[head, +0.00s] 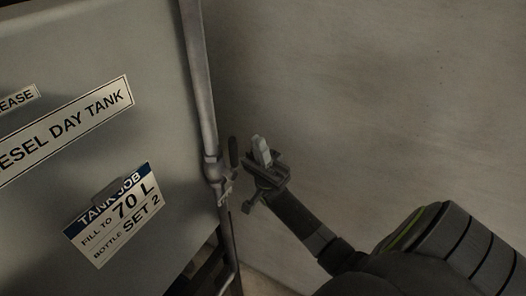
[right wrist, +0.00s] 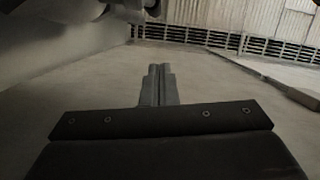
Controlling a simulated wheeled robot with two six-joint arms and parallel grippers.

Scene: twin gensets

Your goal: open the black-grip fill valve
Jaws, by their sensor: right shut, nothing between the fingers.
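The fill valve (head: 213,172) sits on a grey vertical pipe at the right edge of the diesel day tank in the head view. Its black grip (head: 233,152) stands upright, just to the right of the pipe. My right gripper (head: 261,150) is shut and empty, a short gap to the right of the black grip. The right wrist view shows its two fingers (right wrist: 157,84) together, with nothing between them. A dark piece at the top of that view is too cut off to name surely. My left gripper is not in view.
The grey day tank (head: 100,50) fills the left. A "TANK JOB" card (head: 117,215) on it reads fill to 70 L, bottle set 2. The pipe (head: 198,80) runs along the tank's edge. A plain wall (head: 400,90) lies to the right, with open room before it.

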